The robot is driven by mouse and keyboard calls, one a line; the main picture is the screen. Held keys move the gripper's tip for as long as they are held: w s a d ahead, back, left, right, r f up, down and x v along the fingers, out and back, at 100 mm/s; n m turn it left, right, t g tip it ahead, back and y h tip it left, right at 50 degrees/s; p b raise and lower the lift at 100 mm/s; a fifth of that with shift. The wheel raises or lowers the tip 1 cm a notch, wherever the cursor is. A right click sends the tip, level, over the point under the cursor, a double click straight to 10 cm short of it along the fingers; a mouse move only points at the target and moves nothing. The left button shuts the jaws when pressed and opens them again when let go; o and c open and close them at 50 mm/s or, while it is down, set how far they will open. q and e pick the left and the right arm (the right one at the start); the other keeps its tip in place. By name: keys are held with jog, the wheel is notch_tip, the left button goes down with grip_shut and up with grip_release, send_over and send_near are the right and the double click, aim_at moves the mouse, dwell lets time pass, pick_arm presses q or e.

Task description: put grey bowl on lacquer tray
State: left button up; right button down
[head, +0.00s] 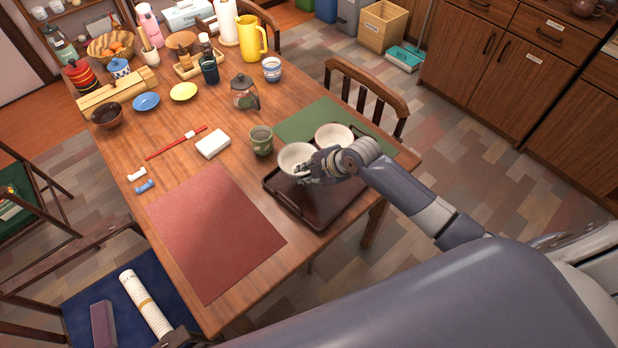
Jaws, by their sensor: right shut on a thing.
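The grey bowl (291,157), pale and round, is upright at the far left end of the dark lacquer tray (308,215). My right gripper (308,172) is shut on the bowl's near right rim, and its fingers hide part of it. I cannot tell whether the bowl touches the tray or hangs just above it. A second pale bowl (334,134) stands behind, on the green mat, apart from the gripper. The near part of the tray is bare. My left gripper is not in view.
A green cup (261,140) stands close left of the held bowl. The green mat (296,123) lies behind the tray, and a red mat (213,232) lies left of it.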

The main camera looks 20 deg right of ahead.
jog(key=shift+f, duration=1.7)
jog(key=c, duration=1.5)
grip_release()
jog(key=shift+s+f, duration=0.1)
jog(key=shift+f, duration=0.05)
jog(key=shift+c, duration=0.2)
jog(key=shift+r, duration=0.25)
jog(key=v, duration=1.2)
jog(key=shift+f, duration=0.1)
